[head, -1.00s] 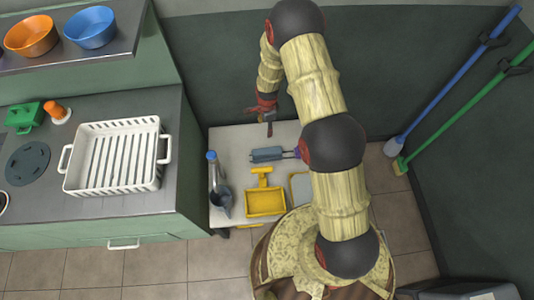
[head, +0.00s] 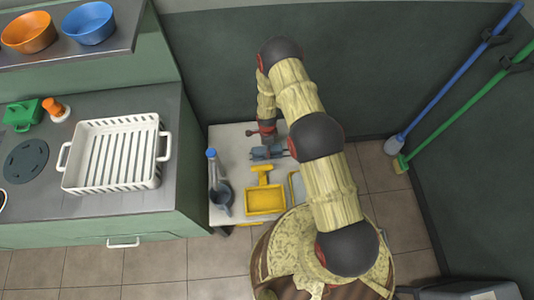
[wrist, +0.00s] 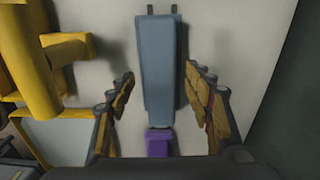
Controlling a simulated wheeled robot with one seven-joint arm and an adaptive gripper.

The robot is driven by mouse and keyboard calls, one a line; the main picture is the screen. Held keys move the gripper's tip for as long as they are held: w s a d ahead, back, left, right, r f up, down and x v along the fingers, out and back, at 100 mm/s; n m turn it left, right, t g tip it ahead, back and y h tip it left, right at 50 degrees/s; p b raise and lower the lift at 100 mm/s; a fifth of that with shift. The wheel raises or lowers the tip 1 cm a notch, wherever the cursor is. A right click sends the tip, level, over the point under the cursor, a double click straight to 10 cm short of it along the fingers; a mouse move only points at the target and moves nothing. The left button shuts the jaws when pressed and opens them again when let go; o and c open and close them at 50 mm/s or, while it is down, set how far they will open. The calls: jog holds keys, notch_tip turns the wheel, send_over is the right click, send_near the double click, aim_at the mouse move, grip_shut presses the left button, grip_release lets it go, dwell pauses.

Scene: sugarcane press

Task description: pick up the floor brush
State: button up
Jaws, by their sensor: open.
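A long blue-grey block (head: 262,155) with a purple end piece lies flat on a small pale table (head: 235,140). In the wrist view the block (wrist: 160,70) runs away from me, with its purple end (wrist: 158,142) nearest. My gripper (head: 268,144) is open above it, pointing down. In the wrist view my fingers (wrist: 160,90) stand on either side of the block, with a gap on each side. A long green-handled brush (head: 458,112) with a yellowish head leans on the right wall, far from my gripper. I cannot tell by looks which is the floor brush.
A yellow dustpan (head: 265,200) lies close to the block; a blue-capped bottle (head: 212,168) and dark blue jug (head: 222,197) stand left. A blue-handled tool (head: 450,85) leans on the right wall. A white rack (head: 115,155) sits on the left counter. Dark wall stands behind.

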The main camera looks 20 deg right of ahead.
jog(key=shift+f, duration=0.75)
jog(key=shift+c, duration=0.3)
grip_shut()
